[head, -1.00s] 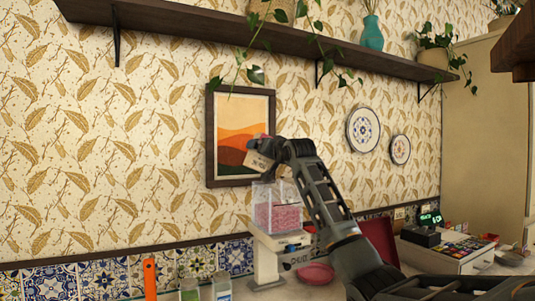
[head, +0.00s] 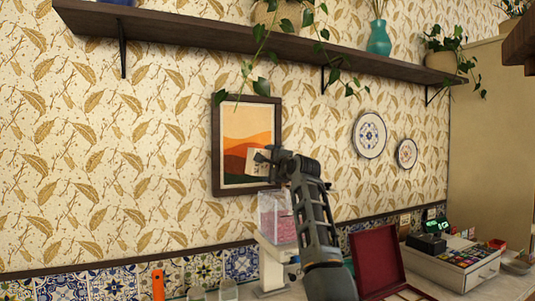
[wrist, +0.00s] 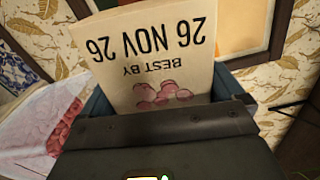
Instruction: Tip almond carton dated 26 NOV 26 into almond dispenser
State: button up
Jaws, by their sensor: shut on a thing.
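My gripper (head: 270,157) is shut on a cream carton (head: 257,164), high in front of the wall picture. In the wrist view the carton (wrist: 160,50) reads BEST BY 26 NOV 26, upside down, with pink almond-like shapes printed below. The dispenser (head: 272,212) is a clear bin with pink contents on a white stand, below my gripper in the head view; my arm hides part of it. The clear bin with pink pieces also shows at the left of the wrist view (wrist: 42,128). The carton's opening is not visible.
A framed picture (head: 247,145) hangs behind the carton. A shelf (head: 200,32) with trailing plants runs above. A dark red open box (head: 378,262) and a white drawer unit (head: 455,265) stand to the right. Jars (head: 228,290) and an orange object (head: 158,285) are at lower left.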

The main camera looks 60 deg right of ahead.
jog(key=shift+s+d+f+m, duration=0.15)
jog(key=shift+f+m, duration=0.15)
jog(key=shift+m, duration=0.5)
dwell(4.0)
jog(key=n, duration=0.3)
jog(key=shift+a+r+n, duration=0.1)
jog(key=shift+a+n, duration=0.2)
jog(key=shift+a, duration=0.05)
jog(key=n, duration=0.2)
jog(key=shift+w+a+n+b, duration=0.15)
jog(key=shift+w+n+b, duration=0.1)
jog(key=shift+n+b, duration=0.15)
jog(key=n, duration=0.4)
jog(key=shift+b, duration=0.4)
jog(key=n, duration=0.1)
jog(key=n+b, duration=0.1)
jog(key=n, duration=0.2)
jog(key=shift+s+d+n, duration=0.25)
jog(key=shift+d+n, duration=0.05)
jog(key=shift+d, duration=0.1)
jog(key=n, duration=0.2)
jog(key=d+n+b, duration=0.1)
jog(key=n, duration=0.1)
jog(key=s+r+n, duration=0.1)
jog(key=n, duration=0.1)
jog(key=shift+d+b, duration=0.3)
